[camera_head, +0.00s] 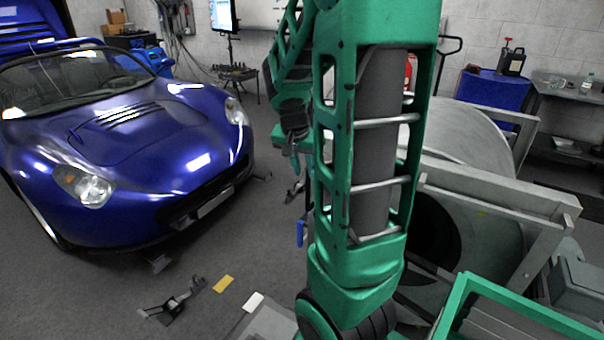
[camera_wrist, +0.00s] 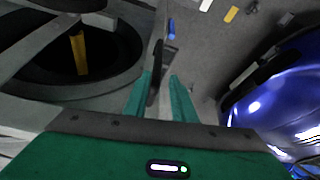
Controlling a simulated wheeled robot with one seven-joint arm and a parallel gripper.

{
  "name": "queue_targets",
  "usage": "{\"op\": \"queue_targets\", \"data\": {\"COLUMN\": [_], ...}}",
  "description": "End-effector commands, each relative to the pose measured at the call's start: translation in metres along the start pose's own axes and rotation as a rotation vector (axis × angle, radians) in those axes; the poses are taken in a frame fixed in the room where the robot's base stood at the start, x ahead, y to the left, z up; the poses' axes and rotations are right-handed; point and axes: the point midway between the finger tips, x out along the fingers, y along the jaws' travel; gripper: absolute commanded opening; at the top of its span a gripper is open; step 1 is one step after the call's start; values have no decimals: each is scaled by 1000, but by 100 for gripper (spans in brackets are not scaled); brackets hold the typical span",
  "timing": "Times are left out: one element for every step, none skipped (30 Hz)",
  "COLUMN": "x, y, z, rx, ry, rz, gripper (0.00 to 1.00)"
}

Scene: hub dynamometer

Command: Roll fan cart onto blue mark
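A big grey round fan housing in a grey metal frame, which I take for the fan cart (camera_head: 495,185), stands at the right in the head view, partly hidden by my arm. Its round dark opening with a grey rim (camera_wrist: 115,92) seems to fill the upper left of the wrist view. My gripper (camera_wrist: 160,78) shows two green fingers standing apart. A thin dark upright bar appears between them; I cannot tell if they touch it. A small blue strip (camera_head: 300,233) shows left of my arm, and in the wrist view (camera_wrist: 171,28); whether it lies on the floor is unclear.
A blue sports car (camera_head: 130,150) fills the left. A yellow strip (camera_head: 223,284) and a white strip (camera_head: 253,302) lie on the floor near a dark metal fixture (camera_head: 172,304). A green frame (camera_head: 520,309) is at lower right. Grey floor is open between car and arm.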

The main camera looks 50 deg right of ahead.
Motion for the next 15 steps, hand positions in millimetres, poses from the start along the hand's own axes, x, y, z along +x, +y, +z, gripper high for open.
{"op": "queue_targets", "data": {"x": [-1,0,0,0,0,-10,-10,-10,-11,-11,-12,-15,-16,-18,-21], "y": [-1,-1,-1,0,0,9,10,10,11,11,11,11,11,11,11], "z": [0,0,0,0,0,2,2,1,0,0,0,0,0,0,0], "rx": [-2,-1,-1,-1,0,1,3,4,5,5,5,5,5,5,5], "ry": [1,1,0,0,0,5,6,6,6,7,7,7,6,6,6], "rz": [-2,-2,-1,-1,-1,-15,-15,-15,-15,-14,-14,-14,-14,-13,-13], "gripper": [22,22,22,22,22,22,22,22,22,22,22,22,22,22,22]}}
